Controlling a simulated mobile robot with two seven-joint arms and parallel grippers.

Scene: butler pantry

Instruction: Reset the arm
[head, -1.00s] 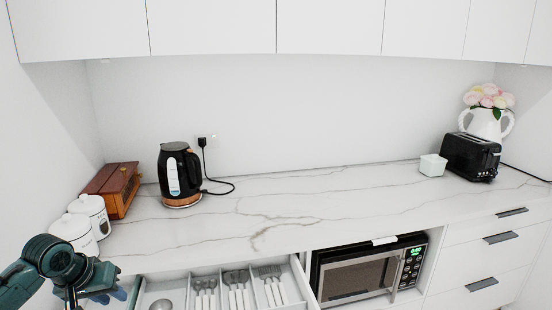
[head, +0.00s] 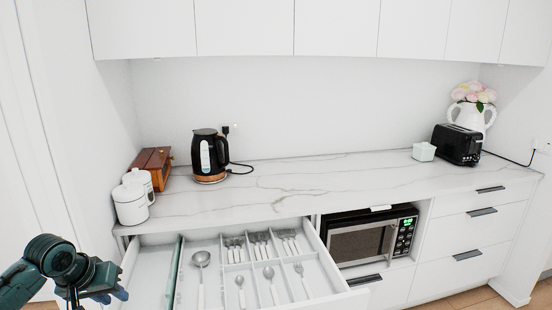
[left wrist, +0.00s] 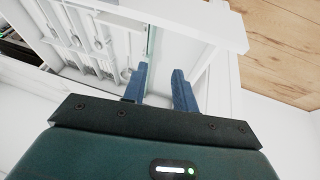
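My left arm comes in at the lower left of the head view. It is dark green, and its left gripper (head: 98,296) is near the front left corner of an open drawer (head: 136,272). In the left wrist view the gripper's two blue fingers (left wrist: 160,88) stand apart with nothing held between them. They appear over the drawer's side and its empty compartment. My right arm and gripper are not in view.
The drawer holds a ladle (head: 201,272) and several forks and spoons in compartments. White canisters (head: 131,207), a wooden box (head: 157,162) and a black kettle (head: 207,158) stand on the counter (head: 300,186). A microwave (head: 362,243) sits right of the drawer.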

